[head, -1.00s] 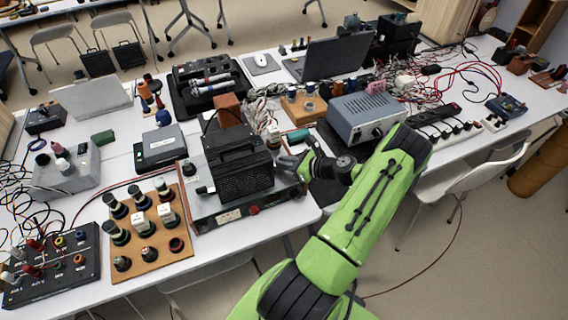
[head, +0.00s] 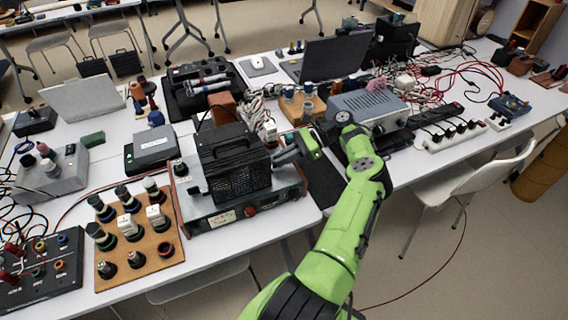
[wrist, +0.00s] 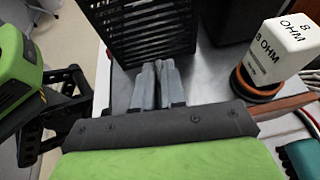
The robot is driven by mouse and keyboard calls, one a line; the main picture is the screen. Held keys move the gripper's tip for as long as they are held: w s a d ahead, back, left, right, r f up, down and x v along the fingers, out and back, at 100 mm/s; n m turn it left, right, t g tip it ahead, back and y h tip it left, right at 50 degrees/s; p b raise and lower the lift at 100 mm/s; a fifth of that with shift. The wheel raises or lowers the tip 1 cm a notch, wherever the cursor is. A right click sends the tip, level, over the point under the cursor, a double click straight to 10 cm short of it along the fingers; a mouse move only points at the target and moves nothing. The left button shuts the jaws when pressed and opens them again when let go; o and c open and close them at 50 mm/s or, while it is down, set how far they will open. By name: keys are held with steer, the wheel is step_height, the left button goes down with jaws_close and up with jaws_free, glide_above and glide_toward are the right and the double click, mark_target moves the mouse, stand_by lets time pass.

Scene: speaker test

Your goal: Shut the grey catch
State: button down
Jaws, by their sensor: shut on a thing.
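A black mesh cage (head: 238,180) with a ribbed top stands on a grey instrument box (head: 215,220) at the middle of the front table. My gripper (head: 280,157) is at the cage's right side, low over the box. In the wrist view my gripper's fingers (wrist: 158,72) are close together, with their tips at the foot of the black mesh cage (wrist: 140,30). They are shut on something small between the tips. No grey catch shows clearly; the fingers hide the spot where they grip.
A white block marked OHM (wrist: 285,50) stands close to the right of the fingers in the wrist view. A board of knobs (head: 135,240) lies left of the box. A grey power unit (head: 368,112) and tangled wires are to the right.

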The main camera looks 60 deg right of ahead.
steer(key=shift+w+n+g+y+b, duration=0.1)
steer(key=shift+n+g+y+b, duration=0.2)
steer(key=shift+n+g+b, duration=0.3)
steer(key=c, duration=1.2)
jaws_free()
steer(key=shift+r, duration=0.1)
